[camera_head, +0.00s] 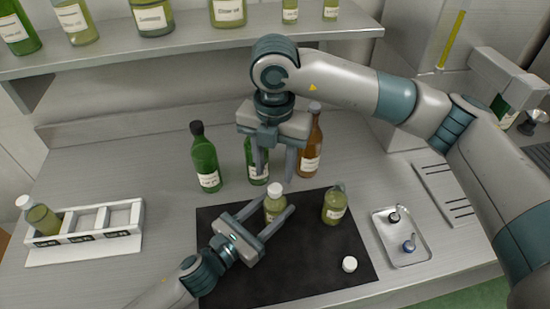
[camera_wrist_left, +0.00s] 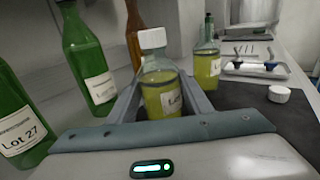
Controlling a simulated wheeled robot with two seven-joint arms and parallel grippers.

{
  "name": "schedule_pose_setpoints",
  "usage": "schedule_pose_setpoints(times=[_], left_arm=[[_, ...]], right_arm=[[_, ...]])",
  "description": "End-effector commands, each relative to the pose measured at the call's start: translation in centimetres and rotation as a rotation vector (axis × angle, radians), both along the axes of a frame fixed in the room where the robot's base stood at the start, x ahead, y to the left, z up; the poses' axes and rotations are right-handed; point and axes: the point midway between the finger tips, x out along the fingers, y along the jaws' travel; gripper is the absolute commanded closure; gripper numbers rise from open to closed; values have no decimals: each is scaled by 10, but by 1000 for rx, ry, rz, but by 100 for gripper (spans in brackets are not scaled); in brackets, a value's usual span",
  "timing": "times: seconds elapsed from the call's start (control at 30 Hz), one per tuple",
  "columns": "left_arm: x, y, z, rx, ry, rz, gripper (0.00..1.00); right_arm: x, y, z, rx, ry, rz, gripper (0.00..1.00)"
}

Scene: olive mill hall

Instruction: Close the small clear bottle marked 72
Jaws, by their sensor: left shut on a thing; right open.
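My left gripper (camera_head: 268,212) is shut on a small clear bottle (camera_head: 274,209) of yellow-green liquid, upright over the dark mat. In the left wrist view this bottle (camera_wrist_left: 160,92) stands between the fingers with a white cap (camera_wrist_left: 152,38) on top; its label is only partly seen and its number cannot be read. A second small clear bottle (camera_head: 334,207) stands to its right on the mat, also in the wrist view (camera_wrist_left: 206,68); its number is unreadable. A loose white cap (camera_head: 349,264) lies on the mat. My right gripper (camera_head: 275,174) is open, pointing down behind the held bottle.
Green bottles (camera_head: 205,160) and a brown bottle (camera_head: 312,145) stand behind the mat (camera_head: 230,285). A white rack (camera_head: 85,228) with one capped bottle is at left. A metal tray (camera_head: 402,238) with small items is at right. A bottle shelf (camera_head: 200,38) overhangs the back.

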Motion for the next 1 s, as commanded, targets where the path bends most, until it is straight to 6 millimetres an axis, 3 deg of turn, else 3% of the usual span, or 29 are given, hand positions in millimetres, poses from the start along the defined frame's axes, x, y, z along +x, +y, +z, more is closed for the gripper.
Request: schedule_pose_setpoints(times=[1.0], left_arm=[[-1,0,-1,0,1,-1,100]], right_arm=[[0,-1,13,-2,0,1549,59]])
